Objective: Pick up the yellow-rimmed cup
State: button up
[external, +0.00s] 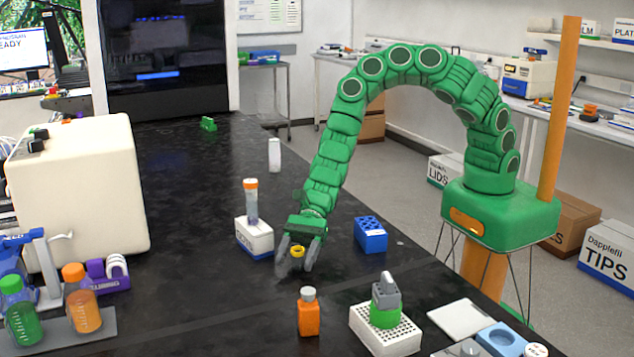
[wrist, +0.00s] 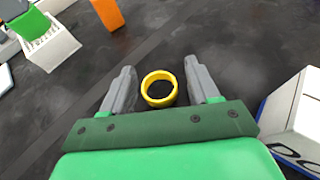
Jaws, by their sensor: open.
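The yellow-rimmed cup (external: 297,251) stands on the black bench, seen between the fingers of my gripper. In the wrist view its round yellow rim (wrist: 145,91) and dark inside show from above. My gripper (external: 296,262) is open and points down at the cup. In the wrist view the grey fingers of my gripper (wrist: 162,86) are on either side of the cup, with a gap on each side; the right finger looks nearer. The cup's lower body is mostly hidden.
A white box (external: 254,240) with a tube stands just left of my gripper, and a blue rack (external: 371,236) to the right. An orange bottle (external: 308,316) and a white tip rack (external: 385,335) are nearer the camera. The bench behind is mostly clear.

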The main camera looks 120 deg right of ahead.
jog(key=shift+w+a+f, duration=0.15)
jog(key=shift+w+a, duration=0.1)
jog(key=shift+c, duration=0.3)
jog(key=c, duration=1)
jog(key=shift+o, duration=0.2)
jog(key=shift+r, duration=0.5)
notch_tip(320, 180, up, 2)
jog(key=s+d+r, duration=0.2)
jog(key=s+r, duration=0.8)
jog(key=s, duration=0.3)
jog(key=shift+s, duration=0.4)
